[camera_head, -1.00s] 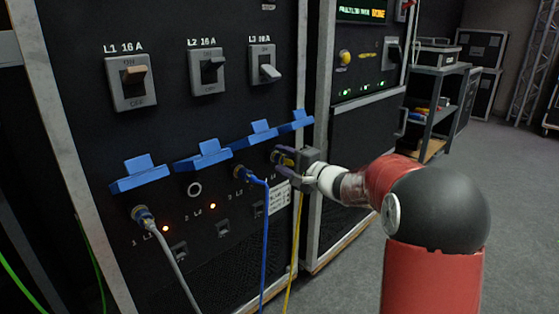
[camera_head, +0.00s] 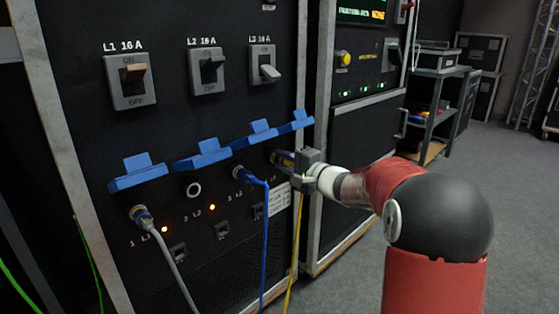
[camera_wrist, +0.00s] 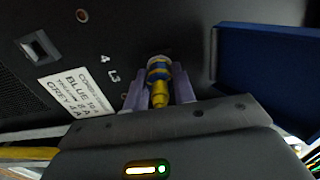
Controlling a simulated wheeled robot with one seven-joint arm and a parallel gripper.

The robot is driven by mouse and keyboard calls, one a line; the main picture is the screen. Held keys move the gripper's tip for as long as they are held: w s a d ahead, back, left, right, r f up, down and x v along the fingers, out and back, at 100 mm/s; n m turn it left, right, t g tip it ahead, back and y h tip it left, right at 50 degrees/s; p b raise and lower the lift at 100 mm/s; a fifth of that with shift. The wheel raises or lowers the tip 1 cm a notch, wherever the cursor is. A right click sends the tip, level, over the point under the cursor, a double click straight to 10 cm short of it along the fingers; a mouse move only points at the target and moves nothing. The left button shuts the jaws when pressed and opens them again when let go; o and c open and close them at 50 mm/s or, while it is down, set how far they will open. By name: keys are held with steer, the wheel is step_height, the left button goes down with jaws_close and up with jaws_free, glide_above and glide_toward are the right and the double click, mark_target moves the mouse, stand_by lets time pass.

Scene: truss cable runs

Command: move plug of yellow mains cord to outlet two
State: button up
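The yellow mains cord's plug (camera_wrist: 158,82), yellow with a blue band, is at outlet 4 in the wrist view. My gripper (camera_wrist: 160,88) is shut on it, one finger against each side. In the head view my gripper (camera_head: 283,158) hides most of this plug, and the yellow cord (camera_head: 294,255) hangs below it. Outlet two (camera_head: 194,190) is an empty round socket with a pale ring, under a raised blue cover (camera_head: 202,154). Whether the plug is fully seated in outlet 4 is hidden.
A grey cord's plug (camera_head: 140,215) is in outlet 1 and a blue cord's plug (camera_head: 241,174) is in outlet 3, between my gripper and outlet two. Blue covers stick out above the outlets. Switches (camera_head: 207,71) sit higher. Floor at right is clear.

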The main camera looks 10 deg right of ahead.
steer(key=c, duration=0.4)
steer(key=shift+c, duration=0.2)
steer(key=shift+f+b, duration=0.1)
steer(key=shift+b, duration=0.4)
steer(key=shift+n+b, duration=0.9)
steer(key=shift+b, duration=0.85)
steer(key=shift+n, duration=0.5)
steer(key=shift+n, duration=1.4)
steer(key=shift+r+n, duration=0.2)
steer(key=shift+n, duration=1.2)
